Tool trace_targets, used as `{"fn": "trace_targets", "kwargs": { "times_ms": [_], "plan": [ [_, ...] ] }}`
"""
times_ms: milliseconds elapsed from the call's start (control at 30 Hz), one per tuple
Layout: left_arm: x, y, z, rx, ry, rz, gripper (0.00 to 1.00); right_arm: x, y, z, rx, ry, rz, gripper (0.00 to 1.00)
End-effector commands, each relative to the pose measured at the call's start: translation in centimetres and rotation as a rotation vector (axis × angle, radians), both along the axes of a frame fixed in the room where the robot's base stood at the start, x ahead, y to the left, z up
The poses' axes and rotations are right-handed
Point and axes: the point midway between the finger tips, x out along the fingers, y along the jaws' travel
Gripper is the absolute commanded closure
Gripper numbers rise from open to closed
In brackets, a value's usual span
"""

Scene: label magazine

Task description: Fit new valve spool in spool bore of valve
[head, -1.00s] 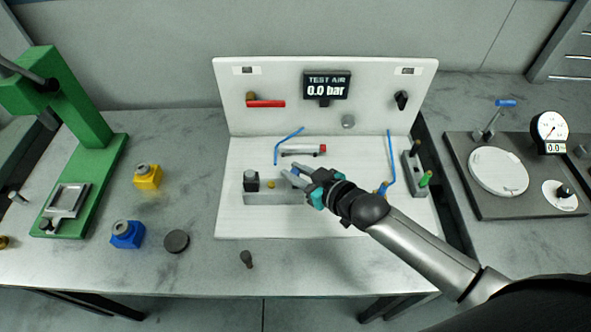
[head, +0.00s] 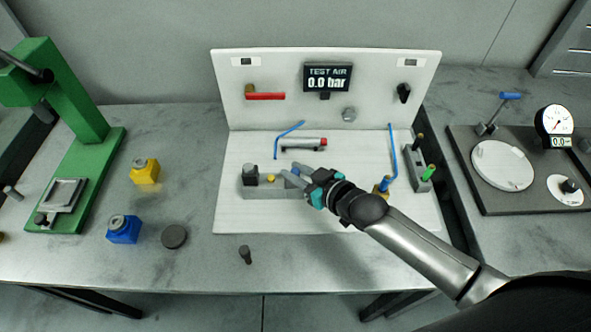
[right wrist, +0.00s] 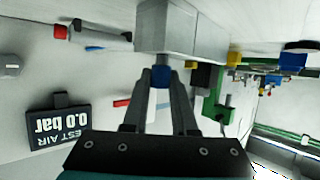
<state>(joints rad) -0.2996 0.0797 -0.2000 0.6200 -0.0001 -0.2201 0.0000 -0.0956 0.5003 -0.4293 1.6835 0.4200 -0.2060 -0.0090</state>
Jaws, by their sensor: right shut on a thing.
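The valve is a grey block (head: 262,194) with a black part (head: 250,175) on its left end and a yellow button on top. It lies on the white board, and its large grey body also shows in the right wrist view (right wrist: 190,28). My right gripper (head: 292,177) is at the block's right end. It is shut on the valve spool, whose blue part (right wrist: 162,76) shows between the fingertips in the right wrist view. The blue part is close against the block's end; the bore is hidden, so I cannot tell how far the spool is in. My left gripper is not in view.
A silver cylinder with a red end (head: 303,143) and blue tubes lie behind the block. A grey rack (head: 419,170) with a green-topped pin stands right of my arm. The test panel display (head: 327,78) reads 0.0 bar. A dark plug (head: 245,254) lies in front.

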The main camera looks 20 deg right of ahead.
Motion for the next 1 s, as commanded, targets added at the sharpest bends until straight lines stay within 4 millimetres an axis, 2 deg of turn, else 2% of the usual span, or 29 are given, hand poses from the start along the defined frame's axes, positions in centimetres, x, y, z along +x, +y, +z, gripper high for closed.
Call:
{"fn": "trace_targets", "kwargs": {
  "times_ms": [33, 333, 667, 767, 1000],
  "plan": [
    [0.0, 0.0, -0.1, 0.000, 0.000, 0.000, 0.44, 0.0, 0.0, -0.1, 0.000, -0.001, 0.000, 0.73],
    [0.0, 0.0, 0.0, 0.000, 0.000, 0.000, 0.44, 0.0, 0.0, 0.0, 0.000, 0.000, 0.000, 0.39],
    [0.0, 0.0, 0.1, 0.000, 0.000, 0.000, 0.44, -0.3, -0.1, 0.0, -0.001, 0.002, 0.000, 0.39],
    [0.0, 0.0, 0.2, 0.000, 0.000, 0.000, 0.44, -0.9, -0.5, 0.3, 0.000, 0.002, -0.001, 0.39],
    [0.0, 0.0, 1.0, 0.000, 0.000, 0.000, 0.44, -4.0, -1.9, 1.7, -0.002, 0.003, 0.001, 0.39]
  ]
}}
